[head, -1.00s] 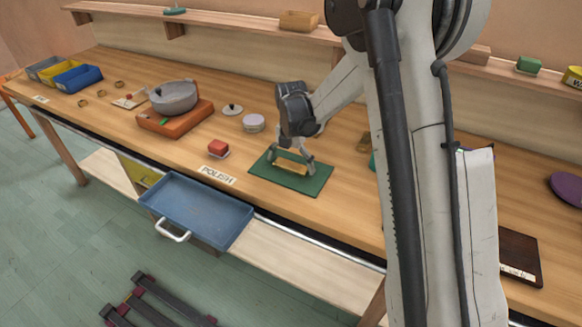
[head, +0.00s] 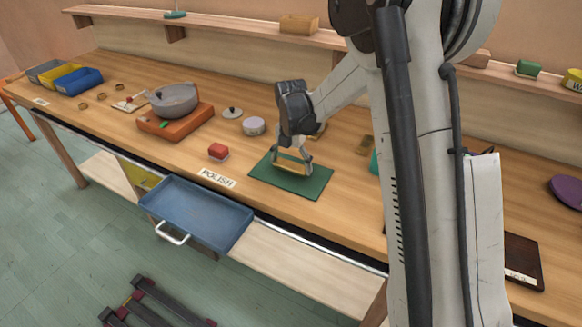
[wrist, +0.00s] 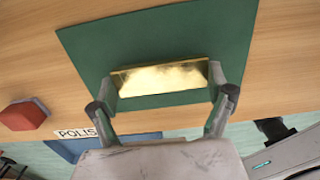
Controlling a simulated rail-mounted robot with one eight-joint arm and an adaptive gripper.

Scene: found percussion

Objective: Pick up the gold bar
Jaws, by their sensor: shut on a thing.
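The gold bar (head: 291,167) is between the fingers of my gripper (head: 292,171), over the green mat (head: 307,187) on the workbench. In the wrist view the shiny gold bar (wrist: 162,78) lies crosswise, with one finger of my gripper (wrist: 164,92) at each end. My gripper is shut on the bar lengthwise, end to end. The green mat (wrist: 85,60) shows behind the bar in that view. The bar appears slightly above the mat, but the exact gap is hard to tell.
A POLISH label (head: 217,179) and a red block (head: 218,151) are left of the mat. An open blue drawer (head: 200,212) juts from the bench front. A grey pan (head: 173,98) on an orange base and a round tin (head: 254,126) stand farther back.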

